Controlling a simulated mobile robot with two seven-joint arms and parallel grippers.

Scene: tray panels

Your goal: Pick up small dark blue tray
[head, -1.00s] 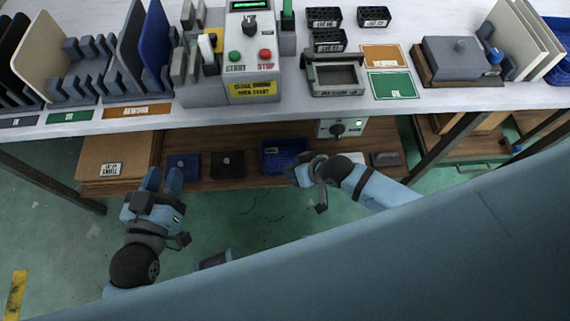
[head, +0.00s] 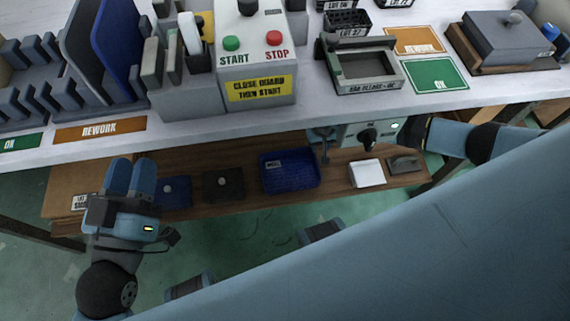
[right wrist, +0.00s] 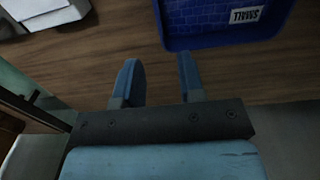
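The small dark blue tray (head: 290,172) sits upright on the wooden lower shelf, with a white label reading SMALL. In the right wrist view its near wall (right wrist: 225,40) and label lie ahead and to the right of my right gripper (right wrist: 158,78). That gripper is open and empty, apart from the tray. My left gripper (head: 130,177) is by the shelf's left part, well left of the tray. Its two blue fingers are close together, and I cannot tell whether they are shut.
A flat blue item (head: 173,193) and a dark item (head: 222,185) lie left of the tray. The worktop (head: 200,131) overhangs the shelf.

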